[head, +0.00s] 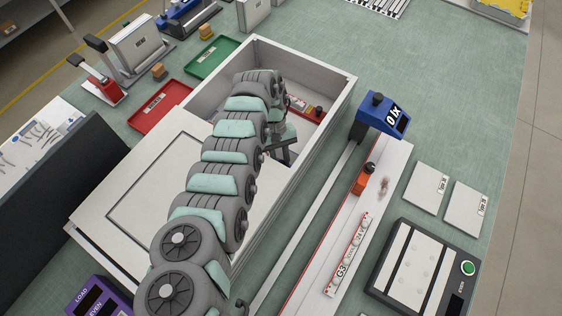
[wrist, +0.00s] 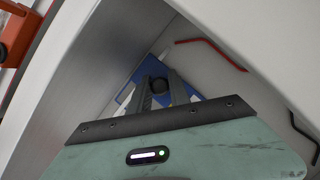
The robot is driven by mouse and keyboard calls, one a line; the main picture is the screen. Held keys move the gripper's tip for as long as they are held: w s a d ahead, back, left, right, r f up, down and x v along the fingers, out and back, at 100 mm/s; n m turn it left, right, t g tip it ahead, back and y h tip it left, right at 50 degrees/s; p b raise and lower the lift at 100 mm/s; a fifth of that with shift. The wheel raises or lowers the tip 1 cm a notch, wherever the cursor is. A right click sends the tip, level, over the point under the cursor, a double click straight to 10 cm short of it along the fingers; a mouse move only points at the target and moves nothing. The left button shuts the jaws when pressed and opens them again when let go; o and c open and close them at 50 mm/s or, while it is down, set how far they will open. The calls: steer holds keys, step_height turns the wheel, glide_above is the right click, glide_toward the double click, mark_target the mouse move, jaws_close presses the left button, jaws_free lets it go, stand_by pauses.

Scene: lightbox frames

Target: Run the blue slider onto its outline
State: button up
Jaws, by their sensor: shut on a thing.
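The blue slider (wrist: 150,68) lies on the floor of the white lightbox, seen between and behind my gripper's fingers in the wrist view. Its dark round knob (wrist: 159,85) sits between the fingertips. My gripper (wrist: 160,88) is shut on this knob. In the head view my arm reaches into the open end of the box, and the blue slider is hidden there behind the arm. In the wrist view a red outline line (wrist: 210,44) and a dark line (wrist: 302,125) show on the pale floor to the right. I cannot tell which outline belongs to the blue slider.
The lightbox walls (head: 325,135) stand close around my gripper. A red block with a black knob (head: 306,110) is inside the box. Outside, an orange slider (head: 363,180) sits on a white rail, below a blue meter (head: 378,112) reading 0 lx.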

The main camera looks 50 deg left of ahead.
jaws_close()
steer(key=shift+r+p, duration=0.15)
steer(key=shift+p, duration=0.25)
stand_by(0.5)
